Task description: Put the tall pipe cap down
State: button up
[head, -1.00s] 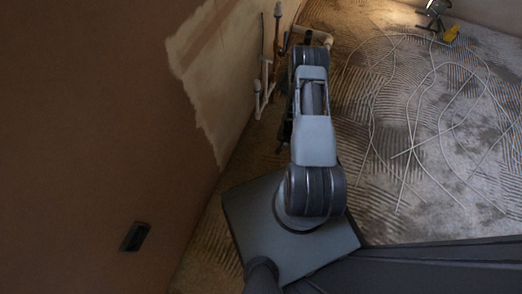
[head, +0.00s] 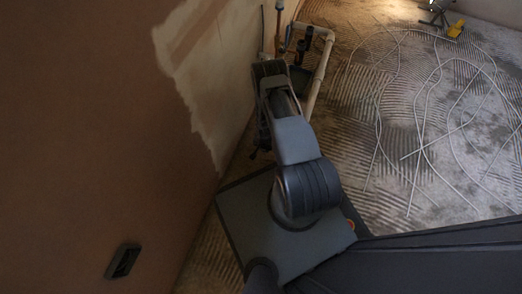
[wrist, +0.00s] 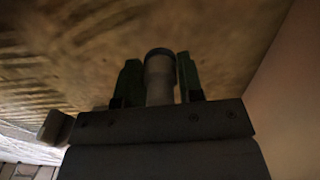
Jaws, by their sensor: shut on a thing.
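In the wrist view, the tall pipe cap (wrist: 159,88) is a pale grey-brown cylinder with a dark rounded end. It stands between the two green fingers of my gripper (wrist: 159,66), which is shut on it. Its lower part is hidden by the gripper body. Brown, ridged floor shows beyond the cap; I cannot tell how far the cap is from it. In the head view, my arm hides the cap.
Pale pipework (head: 319,75) stands close to the right of my arm. A plastered wall (head: 100,120) with a dark socket box (head: 123,261) runs along the left. Loose white cables (head: 420,120) lie on the ridged floor at right, with a yellow object (head: 456,28) far back.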

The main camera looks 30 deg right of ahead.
aim_at(262, 153)
jog(key=shift+w+a+f+b, duration=0.15)
jog(key=shift+a+f+b, duration=0.05)
jog(key=shift+f+b, duration=0.25)
jog(key=shift+w+a+f+b, duration=0.15)
jog(key=shift+f+b, duration=0.45)
jog(key=shift+f, duration=0.95)
jog(key=o, duration=0.9)
jog(key=shift+f, duration=0.15)
notch_tip(262, 153, up, 12)
jog(key=p, duration=0.6)
jog(key=shift+r, duration=0.2)
